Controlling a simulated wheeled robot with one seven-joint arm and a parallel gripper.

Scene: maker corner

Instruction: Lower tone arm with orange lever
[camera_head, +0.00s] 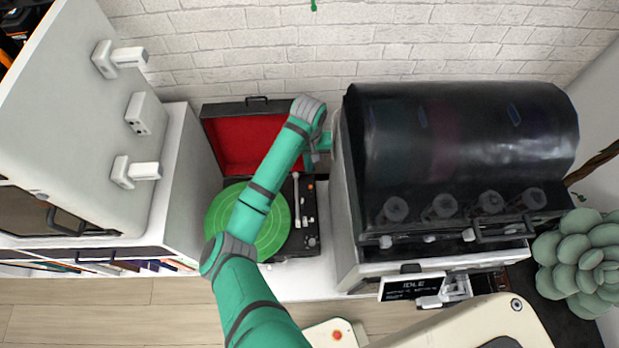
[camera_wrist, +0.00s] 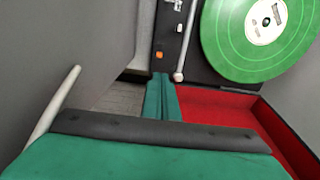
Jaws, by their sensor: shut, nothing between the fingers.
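The turntable (camera_head: 308,240) is in an open case with a red-lined lid (camera_head: 238,140), and a green record (camera_head: 285,222) is on it. The white tone arm (camera_head: 297,205) lies to the right of the record; it also shows in the wrist view (camera_wrist: 186,40). The small orange lever (camera_wrist: 158,54) is on the black deck beside the tone arm's pivot end. My gripper (camera_wrist: 161,78) is shut and empty, its tips close to the lever and just short of it in the wrist picture. I cannot tell whether they touch. In the head view my arm covers part of the record.
A large machine with a dark curved cover (camera_head: 455,140) stands close on the right. A white cabinet (camera_head: 95,110) stands on the left. A white brick wall (camera_head: 240,45) is behind. The gap between turntable and machine is narrow.

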